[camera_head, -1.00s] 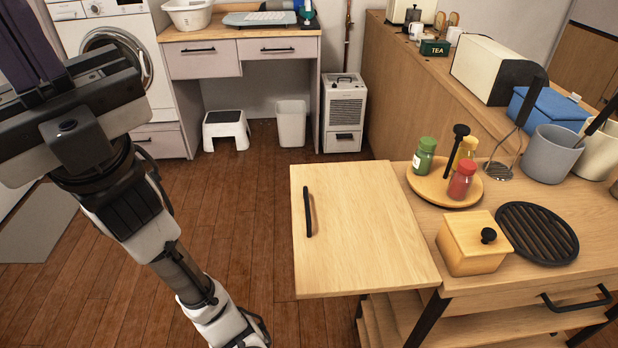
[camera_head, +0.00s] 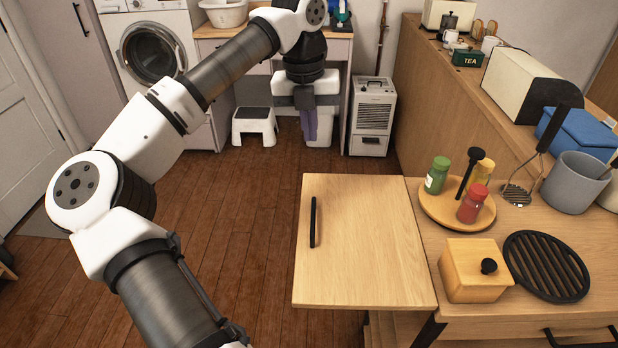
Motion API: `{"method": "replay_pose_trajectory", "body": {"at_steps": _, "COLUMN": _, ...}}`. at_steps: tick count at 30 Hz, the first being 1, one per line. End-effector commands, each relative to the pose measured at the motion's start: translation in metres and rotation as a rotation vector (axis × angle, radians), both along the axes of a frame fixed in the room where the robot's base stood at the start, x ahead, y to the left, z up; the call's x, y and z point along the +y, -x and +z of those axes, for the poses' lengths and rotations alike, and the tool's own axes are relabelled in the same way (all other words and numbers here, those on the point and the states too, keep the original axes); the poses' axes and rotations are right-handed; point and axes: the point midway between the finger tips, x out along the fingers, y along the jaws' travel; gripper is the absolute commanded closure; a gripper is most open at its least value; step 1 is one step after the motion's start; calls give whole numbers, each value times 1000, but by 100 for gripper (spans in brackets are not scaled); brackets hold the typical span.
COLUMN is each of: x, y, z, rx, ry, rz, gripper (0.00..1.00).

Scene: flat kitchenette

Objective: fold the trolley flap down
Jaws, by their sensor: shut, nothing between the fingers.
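The trolley flap (camera_head: 368,245) is a light wooden panel. It sticks out level from the left side of the trolley top (camera_head: 525,225). A black bar handle (camera_head: 313,222) is on the flap near its left edge. My gripper (camera_head: 309,136) points down, with purple fingers, beyond the far edge of the flap in the picture and apart from it. It is shut and empty. The underside of the flap and any support there are hidden.
On the trolley top are a round tray (camera_head: 432,210) with jars, a wooden box (camera_head: 465,278) and a black grill trivet (camera_head: 548,266). A step stool (camera_head: 254,126) and a white heater (camera_head: 373,115) stand behind. The floor left of the flap is open.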

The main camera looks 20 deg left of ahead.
Motion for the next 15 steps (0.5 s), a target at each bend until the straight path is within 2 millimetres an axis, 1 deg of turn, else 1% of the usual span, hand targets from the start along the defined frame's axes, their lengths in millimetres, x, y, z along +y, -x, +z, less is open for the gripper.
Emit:
{"method": "replay_pose_trajectory", "body": {"at_steps": 1, "x": 11, "y": 3, "z": -1, "rx": 23, "ry": -34, "rz": 30, "gripper": 100}}
{"method": "replay_pose_trajectory", "body": {"at_steps": 3, "x": 19, "y": 5, "z": -4, "rx": 40, "ry": -58, "rz": 52, "gripper": 100}}
{"method": "replay_pose_trajectory", "body": {"at_steps": 5, "x": 20, "y": 6, "z": -8, "rx": 45, "ry": -62, "rz": 56, "gripper": 100}}
{"method": "replay_pose_trajectory", "body": {"at_steps": 8, "x": 19, "y": 6, "z": -20, "rx": 43, "ry": -58, "rz": 53, "gripper": 100}}
{"method": "replay_pose_trajectory", "body": {"at_steps": 11, "x": 19, "y": 6, "z": -39, "rx": 45, "ry": -56, "rz": 50, "gripper": 100}}
{"method": "replay_pose_trajectory", "body": {"at_steps": 15, "x": 17, "y": 5, "z": -69, "rx": 43, "ry": -53, "rz": 48, "gripper": 100}}
